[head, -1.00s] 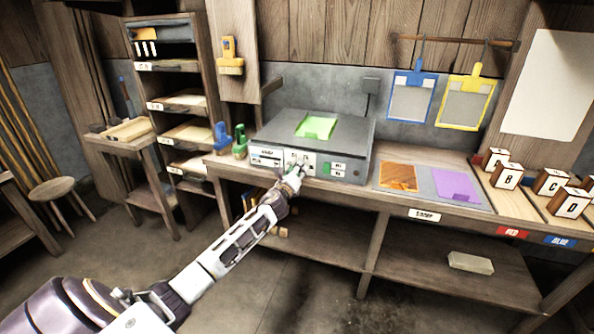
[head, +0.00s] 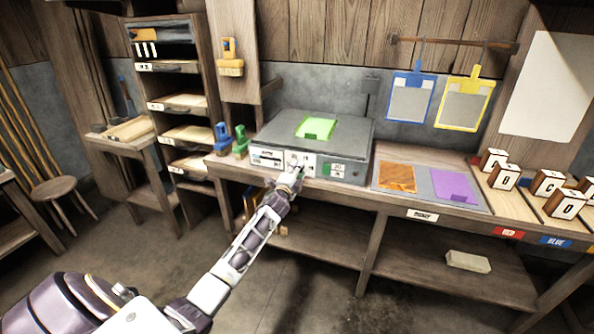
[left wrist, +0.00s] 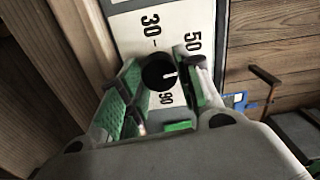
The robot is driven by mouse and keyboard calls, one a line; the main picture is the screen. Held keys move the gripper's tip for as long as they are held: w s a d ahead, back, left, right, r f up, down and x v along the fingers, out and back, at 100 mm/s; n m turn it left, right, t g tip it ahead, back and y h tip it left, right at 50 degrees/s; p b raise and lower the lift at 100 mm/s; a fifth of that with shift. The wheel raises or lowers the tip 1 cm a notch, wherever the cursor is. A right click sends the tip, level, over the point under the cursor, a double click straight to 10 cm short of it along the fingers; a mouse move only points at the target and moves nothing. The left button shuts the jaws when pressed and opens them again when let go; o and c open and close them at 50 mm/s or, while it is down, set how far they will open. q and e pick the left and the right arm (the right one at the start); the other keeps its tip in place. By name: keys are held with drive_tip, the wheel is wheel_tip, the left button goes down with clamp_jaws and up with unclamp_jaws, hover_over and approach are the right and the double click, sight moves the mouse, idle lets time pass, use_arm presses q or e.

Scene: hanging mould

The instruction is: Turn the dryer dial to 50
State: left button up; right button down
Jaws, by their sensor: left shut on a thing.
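The dryer (head: 345,138) is a grey box on the bench with a pale front panel. Its dial (left wrist: 154,72) is a round black knob with a short white pointer mark, seen in the left wrist view. The panel (left wrist: 165,35) around it shows 30, 50 and 90. The pointer mark points toward the picture's right, below the 50; whether it meets a tick is unclear. My left gripper (head: 297,170) is at the dryer's front. In the left wrist view its green-padded fingers (left wrist: 160,74) are shut on the dial from both sides. My right gripper is out of view.
A green screen (head: 316,128) lies on the dryer. Green and blue tools (head: 232,142) stand left of it. Orange (head: 397,177) and purple (head: 455,186) sheets lie to the right. Lettered blocks (head: 505,176) stand at the far right. Blue and yellow frames (head: 410,97) hang behind.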

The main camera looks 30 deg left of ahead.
use_arm(q)
drive_tip(key=shift+f+n+p, duration=0.1)
drive_tip(key=shift+n+p, duration=0.75)
drive_tip(key=shift+n, duration=1.55)
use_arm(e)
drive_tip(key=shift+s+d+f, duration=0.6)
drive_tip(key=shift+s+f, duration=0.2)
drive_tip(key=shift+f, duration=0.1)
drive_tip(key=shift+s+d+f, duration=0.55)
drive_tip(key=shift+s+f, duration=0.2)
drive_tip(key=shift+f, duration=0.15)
use_arm(q)
drive_tip(key=o, duration=1.1)
drive_tip(key=shift+c, duration=0.2)
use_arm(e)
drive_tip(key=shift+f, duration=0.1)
